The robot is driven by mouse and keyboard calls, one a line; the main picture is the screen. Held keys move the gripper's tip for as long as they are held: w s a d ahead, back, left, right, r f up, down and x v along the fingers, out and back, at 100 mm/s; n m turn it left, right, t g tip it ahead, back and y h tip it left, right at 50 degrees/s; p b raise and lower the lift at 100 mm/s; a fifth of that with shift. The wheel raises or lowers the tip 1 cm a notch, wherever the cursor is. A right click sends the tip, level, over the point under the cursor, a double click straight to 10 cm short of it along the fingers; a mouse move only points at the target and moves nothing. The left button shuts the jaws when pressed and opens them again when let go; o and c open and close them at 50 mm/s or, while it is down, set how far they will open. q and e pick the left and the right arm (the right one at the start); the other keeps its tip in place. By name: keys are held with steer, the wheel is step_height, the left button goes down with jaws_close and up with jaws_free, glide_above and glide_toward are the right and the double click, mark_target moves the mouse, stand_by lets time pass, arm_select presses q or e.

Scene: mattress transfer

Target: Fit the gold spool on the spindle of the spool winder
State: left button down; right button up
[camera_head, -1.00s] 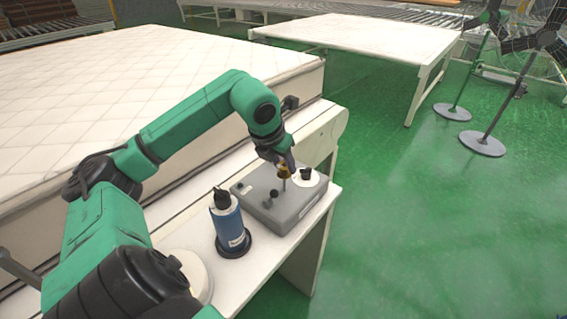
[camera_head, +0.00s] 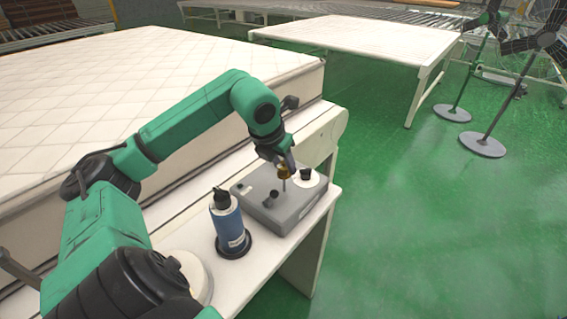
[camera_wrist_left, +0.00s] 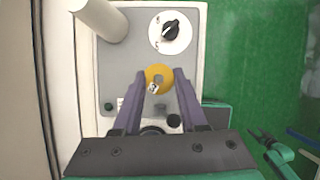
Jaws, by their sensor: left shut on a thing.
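The gold spool (camera_head: 285,171) is between the fingertips of my left gripper (camera_head: 284,164), which is shut on it. In the left wrist view the spool (camera_wrist_left: 159,74) shows as a ring between the fingers. The thin metal spindle (camera_head: 284,186) stands on the grey spool winder (camera_head: 294,214), directly below the spool in the head view. A small silvery tip (camera_wrist_left: 153,89) shows at the ring's near edge. I cannot tell whether the spool is around the spindle or just above it. What may be my right gripper (camera_wrist_left: 262,137) shows small in the left wrist view.
A white dial with a black knob (camera_head: 306,174) is on the winder beside the spool. The mattress (camera_head: 150,75) lies behind.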

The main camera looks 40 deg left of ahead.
mark_target(281, 176)
stand_by(0.7)
arm_select(q)
steer(key=shift+f+b, duration=0.4)
steer(key=shift+b, duration=0.2)
steer(key=shift+f+b, duration=2.7)
steer(key=shift+c, duration=1.8)
jaws_free()
steer(key=shift+r, duration=0.1)
steer(key=shift+s+r, duration=0.1)
steer(key=shift+r, duration=0.2)
steer(key=v, duration=1.4)
